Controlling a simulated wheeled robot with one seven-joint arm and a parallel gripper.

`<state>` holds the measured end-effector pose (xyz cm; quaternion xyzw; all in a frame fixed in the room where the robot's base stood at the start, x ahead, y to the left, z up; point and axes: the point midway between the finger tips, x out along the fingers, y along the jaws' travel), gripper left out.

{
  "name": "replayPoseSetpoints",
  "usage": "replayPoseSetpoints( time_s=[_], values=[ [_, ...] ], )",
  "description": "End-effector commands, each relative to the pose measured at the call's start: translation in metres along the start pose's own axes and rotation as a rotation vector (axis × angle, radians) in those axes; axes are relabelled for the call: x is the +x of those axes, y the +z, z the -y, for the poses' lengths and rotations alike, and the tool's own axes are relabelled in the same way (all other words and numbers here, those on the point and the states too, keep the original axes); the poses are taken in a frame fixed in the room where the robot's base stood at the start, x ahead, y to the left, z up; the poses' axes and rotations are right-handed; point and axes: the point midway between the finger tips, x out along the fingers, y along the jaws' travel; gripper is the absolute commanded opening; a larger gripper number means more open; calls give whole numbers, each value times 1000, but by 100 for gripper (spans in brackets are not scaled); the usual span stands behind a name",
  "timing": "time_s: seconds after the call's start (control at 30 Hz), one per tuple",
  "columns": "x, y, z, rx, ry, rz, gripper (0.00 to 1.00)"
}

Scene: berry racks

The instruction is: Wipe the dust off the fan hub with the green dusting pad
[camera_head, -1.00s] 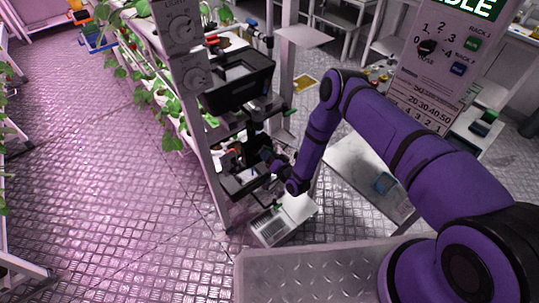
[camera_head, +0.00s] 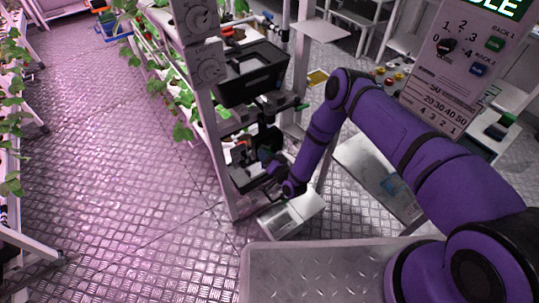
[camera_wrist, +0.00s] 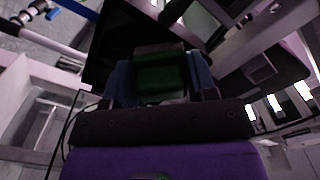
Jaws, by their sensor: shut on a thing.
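My gripper (camera_wrist: 160,78) shows in the wrist view with blue fingers on both sides of a green pad. It is shut on the dark green dusting pad (camera_wrist: 160,74), which faces a large dark surface. In the head view my gripper (camera_head: 268,158) is low beside the rack post, among dark parts, and the pad cannot be made out there. I cannot pick out the fan hub for certain in either view. It may be hidden behind the pad or among the dark parts at the rack's end.
A black bin (camera_head: 250,75) sits on the rack above my gripper. A post with dials (camera_head: 207,62) stands left of it. A white box (camera_head: 290,214) lies below. A panel with a numbered dial (camera_head: 460,60) stands at the right. The floor (camera_head: 120,190) on the left is clear.

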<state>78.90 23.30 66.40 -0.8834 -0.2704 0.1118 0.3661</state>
Motion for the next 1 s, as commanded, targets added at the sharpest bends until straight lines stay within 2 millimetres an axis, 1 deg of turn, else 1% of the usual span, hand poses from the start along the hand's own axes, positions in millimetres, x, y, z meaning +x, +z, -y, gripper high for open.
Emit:
replayPoseSetpoints(
  time_s=[0.17,0.23,0.8,1.0],
  values=[
    [-1,0,0,1,0,0,33],
    [-4,0,0,1,0,1,33],
    [-52,0,0,1,0,1,33],
    [-60,0,0,1,0,0,33]
  ],
)
